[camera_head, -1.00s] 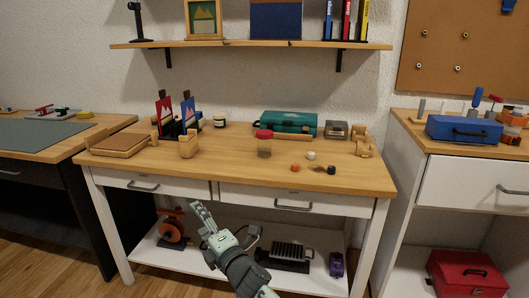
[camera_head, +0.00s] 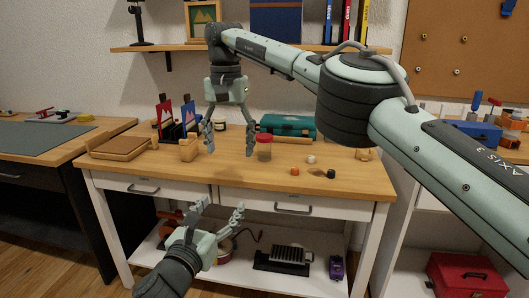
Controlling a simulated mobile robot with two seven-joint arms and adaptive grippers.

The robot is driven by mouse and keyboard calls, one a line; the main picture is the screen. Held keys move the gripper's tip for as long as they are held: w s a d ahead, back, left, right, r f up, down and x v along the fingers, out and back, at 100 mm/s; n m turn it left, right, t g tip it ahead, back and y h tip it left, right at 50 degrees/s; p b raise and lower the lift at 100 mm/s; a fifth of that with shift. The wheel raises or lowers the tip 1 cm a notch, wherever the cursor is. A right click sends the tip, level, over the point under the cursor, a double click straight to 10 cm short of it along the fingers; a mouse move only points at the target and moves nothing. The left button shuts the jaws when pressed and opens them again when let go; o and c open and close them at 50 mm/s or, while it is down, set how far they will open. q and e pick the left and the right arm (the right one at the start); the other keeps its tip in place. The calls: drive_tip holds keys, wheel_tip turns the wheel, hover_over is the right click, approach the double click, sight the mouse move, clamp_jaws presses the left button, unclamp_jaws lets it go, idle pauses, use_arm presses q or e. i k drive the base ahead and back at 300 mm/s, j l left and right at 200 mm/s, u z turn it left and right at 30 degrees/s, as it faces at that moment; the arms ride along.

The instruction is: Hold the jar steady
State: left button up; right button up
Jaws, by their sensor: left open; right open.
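A clear jar with a red lid (camera_head: 264,148) stands upright on the wooden workbench (camera_head: 330,183), right of the middle. My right gripper (camera_head: 230,152) reaches down from above, open and empty, with its fingers just left of the jar; its right finger looks close to the jar, and I cannot tell whether they touch. My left gripper (camera_head: 221,206) is open and empty, low in front of the bench drawers, fingers pointing up. A second, pale jar at the back is partly hidden behind my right gripper.
A teal case (camera_head: 288,125) lies behind the jar. An orange piece (camera_head: 295,171), a white piece (camera_head: 311,159) and a black piece (camera_head: 331,174) lie to its right. A wooden box (camera_head: 118,145) sits at the left. My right arm hides the bench's back right.

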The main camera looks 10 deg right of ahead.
sight(263, 150)
drive_tip(key=i+l, duration=0.3)
drive_tip(key=i, duration=0.15)
drive_tip(key=i+l, duration=0.25)
drive_tip(key=i, duration=0.2)
